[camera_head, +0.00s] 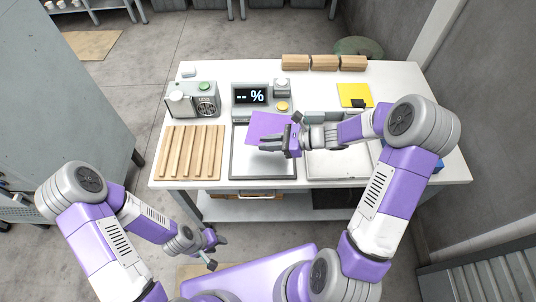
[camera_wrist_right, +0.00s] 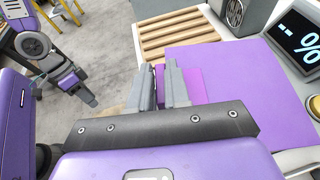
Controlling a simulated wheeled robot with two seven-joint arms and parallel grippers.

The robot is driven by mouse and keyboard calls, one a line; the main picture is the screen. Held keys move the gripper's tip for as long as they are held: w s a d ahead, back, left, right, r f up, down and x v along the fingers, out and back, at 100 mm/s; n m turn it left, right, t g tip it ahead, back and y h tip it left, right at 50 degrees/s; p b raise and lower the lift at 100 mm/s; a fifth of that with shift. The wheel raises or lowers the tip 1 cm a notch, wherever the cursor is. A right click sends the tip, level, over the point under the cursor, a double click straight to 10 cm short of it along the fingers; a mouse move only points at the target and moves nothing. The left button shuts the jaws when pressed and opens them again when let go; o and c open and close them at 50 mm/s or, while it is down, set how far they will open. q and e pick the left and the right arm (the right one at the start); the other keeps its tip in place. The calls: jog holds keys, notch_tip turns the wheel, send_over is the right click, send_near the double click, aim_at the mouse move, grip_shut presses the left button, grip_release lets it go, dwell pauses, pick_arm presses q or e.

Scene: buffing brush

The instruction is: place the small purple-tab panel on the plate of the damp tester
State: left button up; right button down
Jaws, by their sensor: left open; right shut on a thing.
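The purple panel (camera_head: 268,125) is a flat square. My right gripper (camera_head: 267,142) is shut on its darker purple tab (camera_wrist_right: 195,85). The panel also shows large in the right wrist view (camera_wrist_right: 245,75). In the head view it overlaps the far part of the damp tester's grey plate (camera_head: 262,165); I cannot tell whether it touches. The tester's display (camera_head: 252,96) reads "-- %" behind the panel. My left gripper (camera_head: 215,244) is open and empty, low in front of the table; it shows in the right wrist view (camera_wrist_right: 88,98) too.
A slatted wooden rack (camera_head: 190,152) lies left of the plate. A grey device (camera_head: 193,101) with a green button stands behind it. A pale tray (camera_head: 338,164) lies to the right. A yellow panel (camera_head: 355,94) and wooden blocks (camera_head: 324,63) are at the back.

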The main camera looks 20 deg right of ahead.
jog(key=f+b, duration=0.1)
jog(key=w+f+n+g+b, duration=0.1)
jog(key=b, duration=0.1)
jog(key=a+f+g+b, duration=0.1)
jog(key=shift+w+a+f+n, duration=0.1)
jog(key=shift+w+n, duration=0.2)
jog(key=shift+n, duration=0.1)
jog(key=shift+f+b, duration=0.3)
jog(key=shift+b, duration=0.05)
notch_tip(320, 180, down, 9)
jog(key=shift+f+b, duration=0.2)
jog(key=shift+b, duration=1.05)
pick_arm(q)
notch_tip(320, 180, down, 9)
jog(key=shift+r, duration=0.2)
pick_arm(e)
jog(key=shift+r, duration=0.1)
jog(key=c, duration=1.1)
grip_release()
